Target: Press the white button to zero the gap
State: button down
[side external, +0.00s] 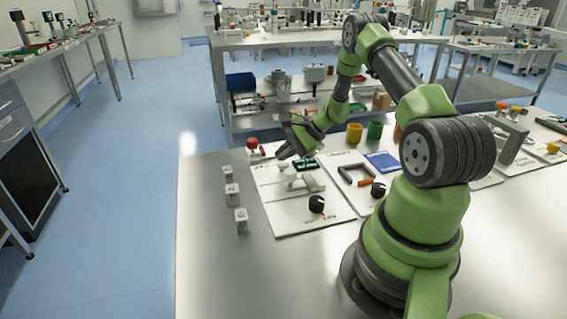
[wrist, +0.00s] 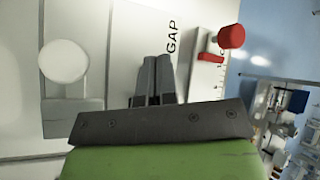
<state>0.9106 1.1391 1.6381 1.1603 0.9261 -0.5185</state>
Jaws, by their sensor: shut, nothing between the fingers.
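In the wrist view a round white button (wrist: 64,61) sits on a light grey block at the left. My gripper (wrist: 156,62) is shut and empty, its two dark fingers together over a white panel beside the printed word GAP. The fingers are to the right of the button in that view and appear apart from it. In the side view my gripper (side external: 284,153) is above the white panel (side external: 270,205) at the near end of the bench.
A red knob (wrist: 231,36) and a red slider piece (wrist: 210,57) are at the right in the wrist view. Several small white cubes (side external: 232,195) stand left of the panel. A black knob (side external: 316,204) is on the panel. The bench is bare at front left.

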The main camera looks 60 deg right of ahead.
aim_at(284, 164)
jog(key=shift+f, duration=0.55)
dwell(0.6)
jog(key=shift+r, duration=1)
jog(key=shift+r, duration=2.5)
